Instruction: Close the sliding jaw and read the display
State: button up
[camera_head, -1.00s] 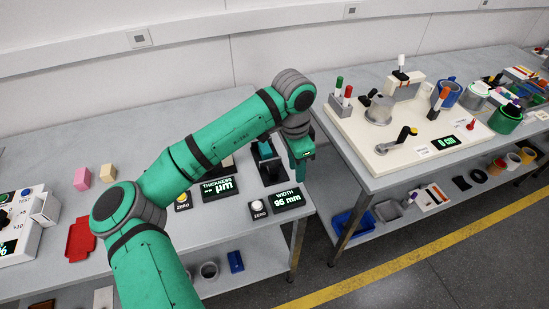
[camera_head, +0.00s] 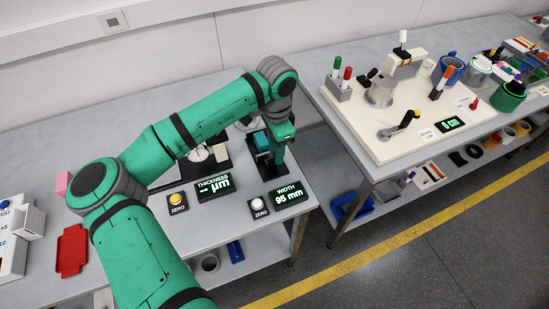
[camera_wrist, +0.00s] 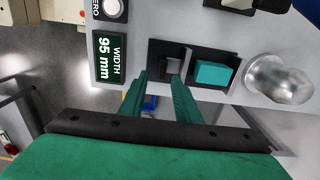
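In the head view my gripper (camera_head: 279,150) partly hides the gauge.
A white zero button (camera_head: 258,204) sits left of the width display. The thickness display (camera_head: 213,187) shows dashes and µm. A shiny metal knob-like object (camera_wrist: 278,78) stands right of the gauge. A second table (camera_head: 400,165) with tools stands at the right, across a gap.

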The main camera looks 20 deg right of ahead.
aim_at(271, 159)
jog(key=shift+w+a+f, duration=0.15)
jog(key=shift+f, duration=2.25)
grip_shut()
